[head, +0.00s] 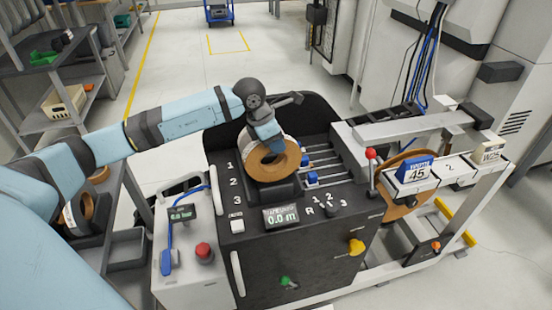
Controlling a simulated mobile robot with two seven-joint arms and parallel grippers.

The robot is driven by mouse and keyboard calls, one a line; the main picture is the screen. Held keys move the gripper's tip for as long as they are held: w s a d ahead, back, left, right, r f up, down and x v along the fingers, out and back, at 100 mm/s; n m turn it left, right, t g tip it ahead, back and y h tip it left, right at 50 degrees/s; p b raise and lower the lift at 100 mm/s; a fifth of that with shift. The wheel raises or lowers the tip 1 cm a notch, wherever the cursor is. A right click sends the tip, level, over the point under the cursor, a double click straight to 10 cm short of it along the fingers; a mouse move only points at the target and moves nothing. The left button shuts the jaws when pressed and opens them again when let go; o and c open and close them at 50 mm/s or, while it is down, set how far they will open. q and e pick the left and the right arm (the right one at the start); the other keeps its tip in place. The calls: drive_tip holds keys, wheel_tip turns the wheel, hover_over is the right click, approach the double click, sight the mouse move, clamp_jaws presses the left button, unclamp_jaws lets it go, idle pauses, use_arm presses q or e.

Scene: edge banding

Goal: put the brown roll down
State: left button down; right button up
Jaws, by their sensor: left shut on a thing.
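The brown roll (285,171) is a thick ring with a pale side, at the black machine (225,215). My left gripper (272,146) comes down from above and is shut on the roll's far rim. The roll is at the black holder (275,192) behind the display reading 0.0 m. I cannot tell whether it rests on the holder or hangs just above it. The gripper hides part of the far rim. My right gripper does not show.
Another brown roll (84,208) stands on the cart at left. A large brown disc (397,205) sits behind the blue 45 sign (414,170). A red-knobbed lever (371,155) and rails with blue blocks (312,178) lie right of the roll. A red button (203,251) is at front left.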

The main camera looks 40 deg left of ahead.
sight(280, 166)
use_arm(q)
wheel_tip(280, 166, down, 6)
idle(0.5)
drive_tip(key=shift+f, duration=0.2)
drive_tip(key=c, duration=1.3)
unclamp_jaws()
drive_tip(key=shift+f, duration=0.1)
drive_tip(key=shift+c, duration=0.2)
drive_tip(key=o, duration=0.4)
drive_tip(key=shift+o, duration=0.2)
drive_tip(key=shift+r, duration=0.2)
